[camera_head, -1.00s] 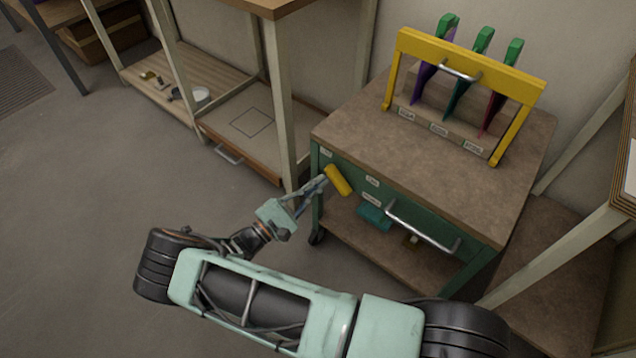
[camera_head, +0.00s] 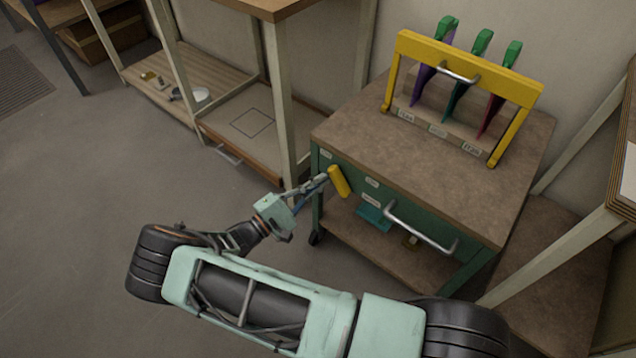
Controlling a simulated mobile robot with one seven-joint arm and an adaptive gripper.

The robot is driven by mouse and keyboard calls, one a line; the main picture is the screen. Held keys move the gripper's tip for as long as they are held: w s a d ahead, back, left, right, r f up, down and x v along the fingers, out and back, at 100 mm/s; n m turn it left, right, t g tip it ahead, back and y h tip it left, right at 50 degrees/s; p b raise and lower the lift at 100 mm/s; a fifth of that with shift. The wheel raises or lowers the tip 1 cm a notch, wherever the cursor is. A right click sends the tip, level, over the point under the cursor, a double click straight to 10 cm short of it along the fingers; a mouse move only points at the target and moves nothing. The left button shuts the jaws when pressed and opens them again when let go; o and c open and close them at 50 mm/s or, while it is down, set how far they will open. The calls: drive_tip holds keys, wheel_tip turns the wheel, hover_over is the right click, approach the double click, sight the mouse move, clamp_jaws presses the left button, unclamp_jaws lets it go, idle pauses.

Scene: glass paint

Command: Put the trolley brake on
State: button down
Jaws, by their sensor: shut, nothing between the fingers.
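The trolley (camera_head: 440,165) has a brown top and a green front panel. A yellow lever (camera_head: 340,182) is on the left part of that panel, tilted with its lower end to the right. It is the likely brake handle; the small label beside it (camera_head: 372,182) is too small to read. My gripper (camera_head: 322,179) is shut and empty, with its fingertips at the left side of the yellow lever, touching it or very close. The exact contact is hidden by the viewing angle. A trolley wheel (camera_head: 314,238) shows at the lower left corner.
A yellow frame (camera_head: 470,70) with coloured panels stands on top. A bench post (camera_head: 282,110) rises just left of the trolley. The floor at left is clear.

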drive_tip(key=m, duration=0.1)
drive_tip(key=r+m+p, duration=0.1)
drive_tip(key=m, duration=0.1)
drive_tip(key=shift+s+d+r+g, duration=0.25)
drive_tip(key=shift+r+g, duration=0.05)
drive_tip(key=shift+r, duration=0.05)
drive_tip(key=m+p, duration=0.1)
drive_tip(key=r+m, duration=0.1)
drive_tip(key=shift+s+d+m+g+y+p, duration=0.3)
drive_tip(key=shift+d+m+p, duration=0.05)
drive_tip(key=shift+d+m, duration=0.05)
drive_tip(key=m, duration=0.1)
drive_tip(key=d+m+p, duration=0.1)
drive_tip(key=m, duration=0.1)
drive_tip(key=s+r+m+p, duration=0.1)
drive_tip(key=shift+s+d+g+y, duration=0.1)
drive_tip(key=shift+d+g+y, duration=0.2)
drive_tip(key=shift+g+y, duration=0.1)
drive_tip(key=shift+s+d, duration=0.1)
drive_tip(key=shift+d, duration=0.05)
drive_tip(key=shift+s+d, duration=0.1)
approach(331, 175)
drive_tip(key=shift+s+a+r+p, duration=0.2)
drive_tip(key=shift+a+r, duration=0.4)
drive_tip(key=shift+s+a+r+p, duration=0.15)
drive_tip(key=shift+s+a+r, duration=0.05)
drive_tip(key=shift+a+r, duration=0.4)
